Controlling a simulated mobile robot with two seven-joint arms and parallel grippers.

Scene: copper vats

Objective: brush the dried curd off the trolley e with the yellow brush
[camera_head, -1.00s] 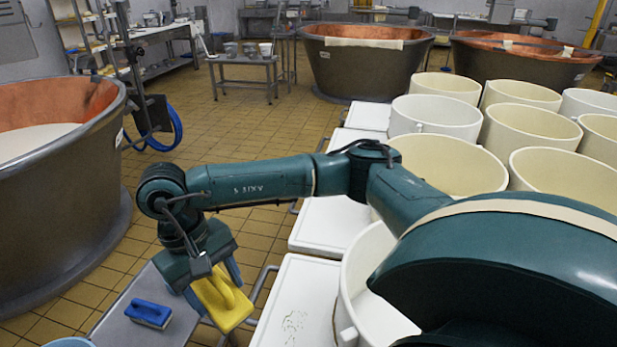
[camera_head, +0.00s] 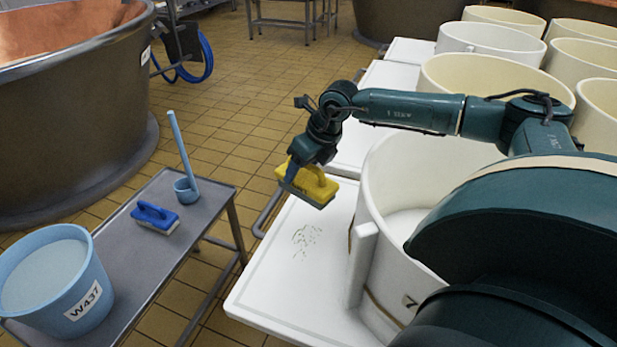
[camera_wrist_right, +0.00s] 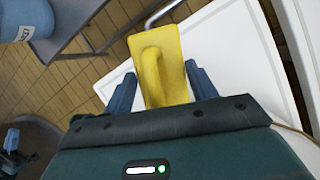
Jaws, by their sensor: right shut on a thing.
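My right gripper (camera_head: 312,172) is shut on the handle of the yellow brush (camera_head: 320,187). It holds the brush tilted, above the far part of a white trolley top (camera_head: 268,288). In the right wrist view the yellow brush (camera_wrist_right: 160,65) shows between the two blue fingers (camera_wrist_right: 155,90). The dried curd (camera_head: 306,238) is a patch of small dark specks on the trolley top, nearer to me than the brush. Whether the bristles touch the top, I cannot tell. Which trolley carries the letter e does not show.
A large white tub (camera_head: 385,240) stands on the trolley's right part, close to the curd. A grey side table (camera_head: 150,260) at left holds a blue bucket (camera_head: 75,300), a blue brush (camera_head: 154,216) and a blue ladle (camera_head: 186,190). A copper vat (camera_head: 80,130) stands behind.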

